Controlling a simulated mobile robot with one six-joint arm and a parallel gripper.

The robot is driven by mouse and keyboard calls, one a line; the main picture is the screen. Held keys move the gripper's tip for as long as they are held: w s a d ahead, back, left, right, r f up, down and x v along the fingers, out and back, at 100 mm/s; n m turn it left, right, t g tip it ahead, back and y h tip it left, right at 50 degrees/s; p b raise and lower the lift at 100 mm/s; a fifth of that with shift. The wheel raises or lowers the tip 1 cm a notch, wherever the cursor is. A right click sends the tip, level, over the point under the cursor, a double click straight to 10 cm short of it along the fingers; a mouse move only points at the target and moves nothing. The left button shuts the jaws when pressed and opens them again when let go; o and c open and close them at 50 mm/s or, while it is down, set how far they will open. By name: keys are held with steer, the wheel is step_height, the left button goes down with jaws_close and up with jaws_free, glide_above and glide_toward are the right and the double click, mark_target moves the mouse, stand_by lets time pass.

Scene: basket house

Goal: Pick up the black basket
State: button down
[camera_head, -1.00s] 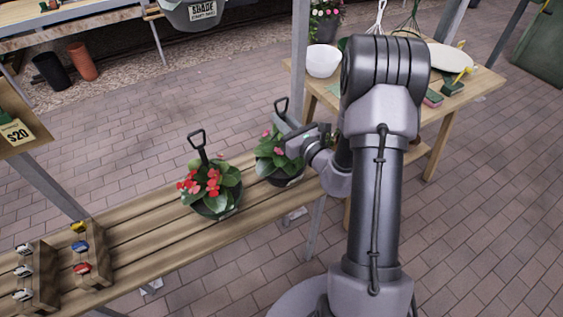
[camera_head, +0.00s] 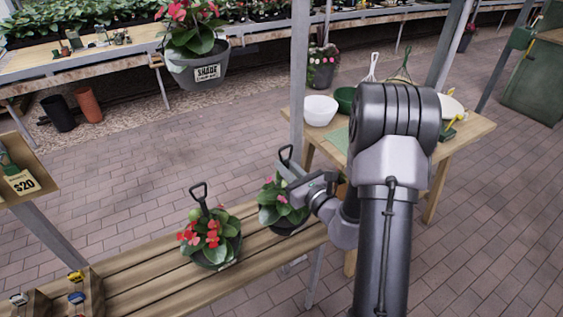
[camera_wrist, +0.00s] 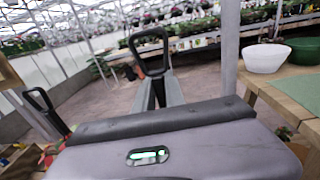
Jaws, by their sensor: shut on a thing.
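The black basket (camera_head: 285,228) is a dark pot with green leaves, pink flowers and an upright black loop handle (camera_head: 285,154). It is at the right end of the slatted wooden bench. My gripper (camera_head: 291,178) is shut on its handle, reaching in from the right. In the wrist view the handle's loop (camera_wrist: 149,40) rises between the fingers of my gripper (camera_wrist: 158,90). The pot itself is hidden there behind the gripper body. Whether the pot rests on the bench or is slightly raised, I cannot tell.
A similar basket with red flowers (camera_head: 213,250) stands on the bench (camera_head: 150,270) close to the left. A metal post (camera_head: 299,70) rises just behind. A wooden table (camera_head: 470,130) with a white bowl (camera_head: 320,110) is behind right. A hanging SHADE pot (camera_head: 198,72) is further back.

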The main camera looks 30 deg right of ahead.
steer(key=s+r+p, duration=0.1)
steer(key=s+p, duration=0.4)
steer(key=s, duration=0.8)
steer(key=shift+s+d+r+p, duration=0.2)
steer(key=shift+d+p, duration=0.05)
steer(key=shift+p, duration=0.1)
